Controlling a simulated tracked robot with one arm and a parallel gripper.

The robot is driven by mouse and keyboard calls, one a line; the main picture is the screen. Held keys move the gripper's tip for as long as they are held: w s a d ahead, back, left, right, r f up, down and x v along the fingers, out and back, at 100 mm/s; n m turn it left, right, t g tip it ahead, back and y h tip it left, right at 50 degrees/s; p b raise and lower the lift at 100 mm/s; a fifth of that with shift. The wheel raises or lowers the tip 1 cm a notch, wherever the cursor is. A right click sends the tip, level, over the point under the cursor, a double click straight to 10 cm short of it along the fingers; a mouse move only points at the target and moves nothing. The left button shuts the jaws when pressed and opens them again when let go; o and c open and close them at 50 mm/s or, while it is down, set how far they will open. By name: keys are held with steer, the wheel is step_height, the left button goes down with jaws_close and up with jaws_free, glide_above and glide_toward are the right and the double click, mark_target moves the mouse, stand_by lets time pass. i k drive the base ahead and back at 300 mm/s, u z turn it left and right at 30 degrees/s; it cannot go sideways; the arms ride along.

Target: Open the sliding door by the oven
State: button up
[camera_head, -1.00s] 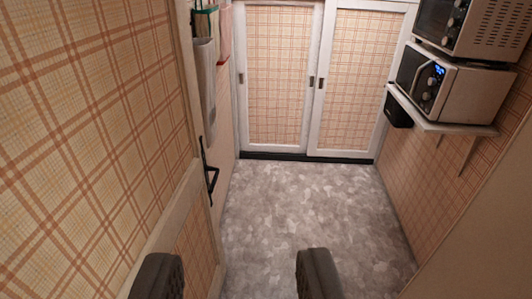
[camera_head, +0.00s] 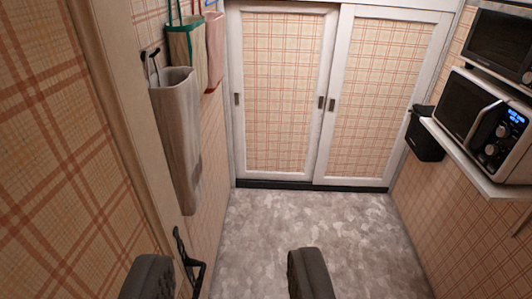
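Two sliding doors with white frames and plaid panels close off the far wall: a left door (camera_head: 280,95) and a right door (camera_head: 382,97). Both look shut, side by side. Small dark recessed handles show on the left door's left edge (camera_head: 237,99) and on both sides of the middle seam, including the right door's handle (camera_head: 332,104). A microwave-like oven (camera_head: 480,120) with a lit blue display sits on a shelf at the right, near the right door. My gripper (camera_head: 228,280) is open and empty at the bottom, well short of the doors.
A second oven (camera_head: 500,45) stands above the first. The white shelf (camera_head: 470,165) juts from the right wall, with a black bin (camera_head: 425,135) beyond it. Bags (camera_head: 175,130) hang on the left wall above a black handle (camera_head: 190,268). The grey floor (camera_head: 300,225) ahead is clear.

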mark_target(385, 59)
steer(key=z, duration=0.1)
steer(key=i, duration=1.3)
steer(key=z, duration=0.3)
steer(key=i, duration=1.3)
steer(key=z, duration=0.3)
steer(key=i, duration=1.2)
steer(key=z, duration=0.15)
